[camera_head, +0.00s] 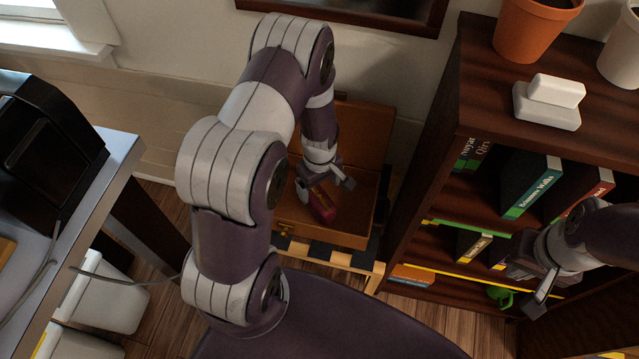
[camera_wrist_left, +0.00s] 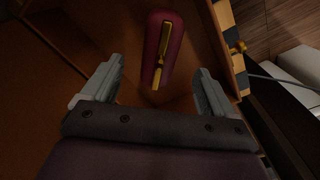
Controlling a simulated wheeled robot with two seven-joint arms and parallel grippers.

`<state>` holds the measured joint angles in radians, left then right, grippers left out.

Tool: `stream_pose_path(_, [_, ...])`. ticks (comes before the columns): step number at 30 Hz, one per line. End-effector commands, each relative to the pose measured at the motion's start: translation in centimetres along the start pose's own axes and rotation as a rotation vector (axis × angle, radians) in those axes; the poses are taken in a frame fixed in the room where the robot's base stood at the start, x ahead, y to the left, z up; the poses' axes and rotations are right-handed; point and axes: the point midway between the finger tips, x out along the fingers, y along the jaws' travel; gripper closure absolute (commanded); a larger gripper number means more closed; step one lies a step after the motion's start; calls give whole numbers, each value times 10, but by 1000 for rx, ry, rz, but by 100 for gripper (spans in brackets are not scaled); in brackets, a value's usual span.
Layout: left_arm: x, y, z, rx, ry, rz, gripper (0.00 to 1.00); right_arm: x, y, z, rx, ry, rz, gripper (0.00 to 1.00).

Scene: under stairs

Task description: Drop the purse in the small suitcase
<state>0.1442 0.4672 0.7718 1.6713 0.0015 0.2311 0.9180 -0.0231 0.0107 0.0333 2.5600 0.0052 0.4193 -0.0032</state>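The small brown suitcase (camera_head: 345,238) stands open, with its lid (camera_head: 362,130) raised against the wall. The dark red purse (camera_head: 322,207) with a gold clasp is inside it; it also shows in the left wrist view (camera_wrist_left: 162,50). My left gripper (camera_head: 326,188) is open inside the suitcase, over the purse. In the left wrist view its fingers (camera_wrist_left: 160,95) are wide apart, with clear gaps on both sides of the purse. My right gripper (camera_head: 528,285) is in front of the bookshelf at the right, far from the suitcase; its opening is unclear.
The suitcase rests on a low wooden stand (camera_head: 325,259). A dark bookshelf (camera_head: 440,150) with books, pots and a white block stands close on its right. A table (camera_head: 112,165) with a black device is at the left. My left arm hides part of the middle.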

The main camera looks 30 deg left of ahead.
Motion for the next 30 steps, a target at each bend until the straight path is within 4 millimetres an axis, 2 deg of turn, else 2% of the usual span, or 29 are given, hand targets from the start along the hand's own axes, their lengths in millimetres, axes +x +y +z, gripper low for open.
stream_pose_path(5, [-7, 0, 0, 0, 1, 1, 13, -2, 0, 0, 0, 0, 0, 100])
stream_pose_path(8, [-27, 1, 0, 0, 2, 3, 13, -7, 0, -1, 0, 0, 0, 100])
stream_pose_path(15, [-92, 1, 0, 0, 2, 3, 13, -20, 0, -2, 0, 0, 0, 100])
stream_pose_path(18, [-112, 0, 0, 0, 2, 2, 13, -22, 0, -3, 0, 0, 0, 100])
stream_pose_path(23, [-126, 0, 0, 0, 0, 0, 13, -24, 0, -3, 0, 0, 0, 100])
stream_pose_path(30, [-127, 0, 0, 0, 0, 0, 13, -24, 0, -3, 0, 0, 0, 100])
